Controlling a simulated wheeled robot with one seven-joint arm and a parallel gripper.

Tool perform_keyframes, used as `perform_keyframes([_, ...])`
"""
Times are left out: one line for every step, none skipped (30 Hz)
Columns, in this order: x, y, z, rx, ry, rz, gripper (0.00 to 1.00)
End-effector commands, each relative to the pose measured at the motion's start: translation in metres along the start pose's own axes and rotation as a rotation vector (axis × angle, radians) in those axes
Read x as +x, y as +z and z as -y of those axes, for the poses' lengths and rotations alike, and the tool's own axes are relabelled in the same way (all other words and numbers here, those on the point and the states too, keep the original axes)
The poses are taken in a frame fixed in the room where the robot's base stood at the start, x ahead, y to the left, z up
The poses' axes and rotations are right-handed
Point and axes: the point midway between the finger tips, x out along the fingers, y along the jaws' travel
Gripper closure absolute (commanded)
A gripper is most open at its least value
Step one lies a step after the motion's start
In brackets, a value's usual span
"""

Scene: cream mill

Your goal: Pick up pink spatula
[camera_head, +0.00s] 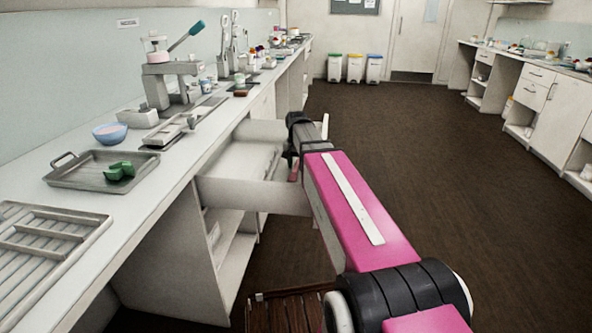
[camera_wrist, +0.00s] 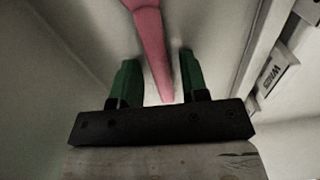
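The pink spatula (camera_wrist: 152,45) shows in the wrist view as a long pink shape that narrows towards my gripper. Its narrow end lies between the two green fingers of my gripper (camera_wrist: 158,78), with a gap on each side. The fingers are apart and not closed on it. The far end of the spatula is cut off by the top of the picture. In the head view my arm reaches to an open white drawer (camera_head: 255,196) under the left counter. There the fingers are mostly hidden, and a small pink patch beside them may be the spatula.
The left counter holds a grey tray (camera_head: 83,182) with a green object (camera_head: 119,171), a blue bowl (camera_head: 110,132) and a grey machine (camera_head: 172,83). Pale drawer walls stand close around my gripper. The brown floor (camera_head: 440,190) on the right is clear.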

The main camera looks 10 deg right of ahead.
Motion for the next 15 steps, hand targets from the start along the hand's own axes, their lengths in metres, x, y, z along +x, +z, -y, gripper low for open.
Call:
perform_keyframes([0.0000, 0.0000, 0.0000, 0.000, 0.000, 0.000, 0.76])
perform_keyframes([-0.0001, 0.0000, 0.0000, 0.000, 0.000, 0.000, 0.86])
perform_keyframes([-0.0001, 0.0001, -0.0001, 0.000, 0.000, 0.000, 0.99])
perform_keyframes([-0.0001, 0.0001, -0.0001, 0.000, 0.000, 0.000, 1.00])
perform_keyframes([-0.0001, 0.0001, -0.0001, 0.000, 0.000, 0.000, 1.00])
perform_keyframes([-0.0001, 0.0001, -0.0001, 0.000, 0.000, 0.000, 1.00])
perform_keyframes([-0.0001, 0.0001, -0.0001, 0.000, 0.000, 0.000, 1.00])
perform_keyframes([-0.0002, 0.0001, 0.0000, 0.000, 0.000, 0.000, 1.00])
perform_keyframes([-0.0002, 0.0001, 0.0000, 0.000, 0.000, 0.000, 1.00])
perform_keyframes([-0.0002, 0.0001, 0.0000, 0.000, 0.000, 0.000, 1.00])
perform_keyframes([-0.0002, 0.0001, 0.0000, 0.000, 0.000, 0.000, 1.00])
perform_keyframes([-0.0003, 0.0001, 0.0000, 0.000, 0.000, 0.000, 1.00])
perform_keyframes([-0.0006, 0.0000, 0.0000, 0.000, 0.000, 0.000, 1.00])
perform_keyframes([-0.0010, 0.0000, 0.0000, 0.000, 0.000, 0.000, 1.00])
perform_keyframes([-0.0019, 0.0000, 0.0000, 0.000, 0.000, 0.000, 1.00])
